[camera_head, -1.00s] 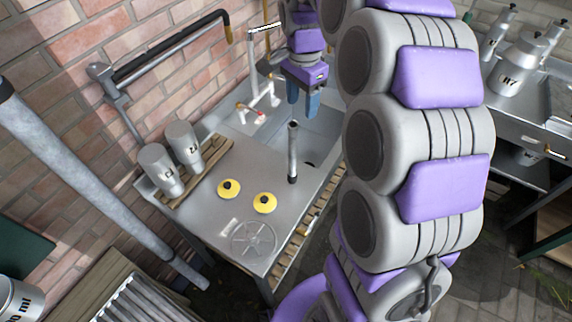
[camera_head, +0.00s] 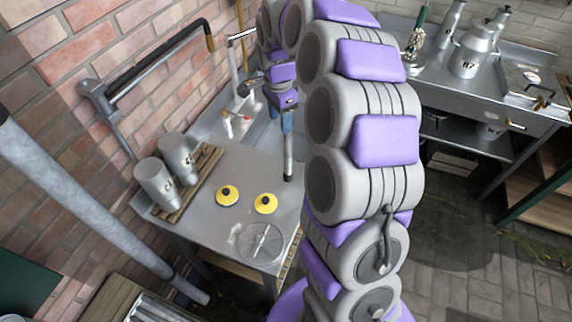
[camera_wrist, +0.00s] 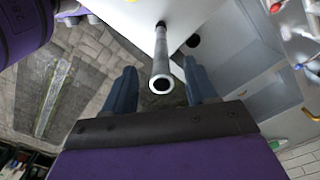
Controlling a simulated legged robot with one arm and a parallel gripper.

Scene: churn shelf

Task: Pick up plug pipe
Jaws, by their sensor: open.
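The plug pipe (camera_head: 288,158) is a grey metal tube standing upright at the edge of the sink on the metal table. In the wrist view the pipe (camera_wrist: 162,60) shows its open top end, pointing at the camera, between my two blue fingers. My gripper (camera_head: 287,122) is at the pipe's upper end in the head view. In the wrist view my gripper (camera_wrist: 160,80) is open, with a gap visible between each finger and the pipe. The pipe's top is hidden behind the fingers in the head view.
Two metal cups (camera_head: 156,184) stand on a wooden rack at left. A faucet with a red handle (camera_head: 247,118) is behind the sink.

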